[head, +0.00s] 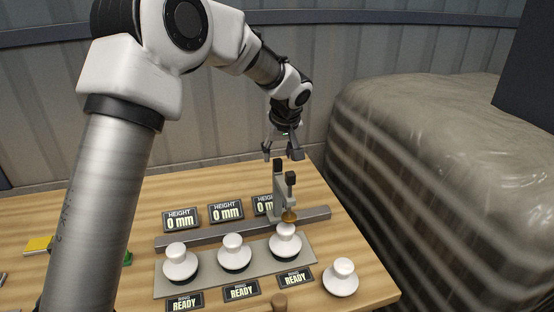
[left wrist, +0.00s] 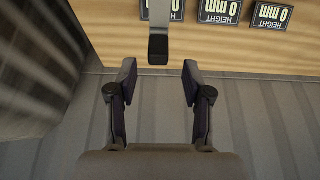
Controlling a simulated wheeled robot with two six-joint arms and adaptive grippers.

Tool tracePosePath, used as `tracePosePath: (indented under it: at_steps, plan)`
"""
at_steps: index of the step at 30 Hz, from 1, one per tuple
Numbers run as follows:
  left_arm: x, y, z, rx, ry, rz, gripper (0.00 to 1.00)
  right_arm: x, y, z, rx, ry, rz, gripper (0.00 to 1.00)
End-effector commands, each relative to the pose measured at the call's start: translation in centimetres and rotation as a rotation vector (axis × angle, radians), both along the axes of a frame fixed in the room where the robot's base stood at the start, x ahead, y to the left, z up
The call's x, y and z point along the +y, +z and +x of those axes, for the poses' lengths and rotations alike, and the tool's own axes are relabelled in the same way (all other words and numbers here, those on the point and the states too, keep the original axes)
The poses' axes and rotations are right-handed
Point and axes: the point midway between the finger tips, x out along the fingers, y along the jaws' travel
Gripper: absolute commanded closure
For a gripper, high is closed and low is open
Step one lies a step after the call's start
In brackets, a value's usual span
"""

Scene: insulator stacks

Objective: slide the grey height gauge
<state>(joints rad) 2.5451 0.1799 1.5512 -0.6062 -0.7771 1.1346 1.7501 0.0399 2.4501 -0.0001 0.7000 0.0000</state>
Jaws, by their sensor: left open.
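The grey height gauge (head: 277,192) stands upright on a grey rail (head: 210,236) near its right end, with a black top and a brass-coloured tip over the third white insulator (head: 285,243). In the left wrist view the gauge (left wrist: 159,16) shows at the top centre, its black end (left wrist: 158,47) toward my fingers. My left gripper (head: 283,153) is open and empty, above and behind the gauge, apart from it. Its two fingers (left wrist: 158,85) also show in the left wrist view with nothing between them. My right gripper is not in view.
White insulators (head: 234,255) stand in a row on a grey plate (head: 210,275); another insulator (head: 341,280) stands on the wooden table at right. HEIGHT displays (head: 226,212) read 0 mm; RING displays (head: 241,291) read READY. A large wrapped bulk (head: 430,180) stands right of the table.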

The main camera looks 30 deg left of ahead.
Motion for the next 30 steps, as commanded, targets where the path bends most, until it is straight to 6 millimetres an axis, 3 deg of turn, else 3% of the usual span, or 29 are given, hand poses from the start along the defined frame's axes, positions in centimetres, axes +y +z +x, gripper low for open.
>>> tracePosePath:
  at_steps: [6, 14, 15, 19, 24, 30]
  plan:
    - [1.0, -3.1, 0.8, 0.001, 0.0, -0.002, 0.5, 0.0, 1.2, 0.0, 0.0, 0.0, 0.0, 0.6]
    - [1.2, -3.7, 1.0, -0.001, 0.0, -0.002, 0.5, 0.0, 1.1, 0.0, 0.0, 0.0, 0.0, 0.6]
    - [1.2, -3.7, 1.0, -0.001, 0.0, -0.002, 0.54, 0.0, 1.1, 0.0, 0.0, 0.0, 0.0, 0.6]
    - [1.2, -3.7, 1.0, -0.001, 0.0, -0.002, 1.0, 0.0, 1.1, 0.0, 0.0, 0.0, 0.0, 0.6]
    - [1.2, -3.7, 1.0, 0.0, 0.0, -0.003, 1.0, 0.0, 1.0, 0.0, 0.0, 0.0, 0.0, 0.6]
    - [1.7, -4.1, 0.5, -0.002, 0.002, -0.003, 1.0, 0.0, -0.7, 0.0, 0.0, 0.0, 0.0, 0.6]
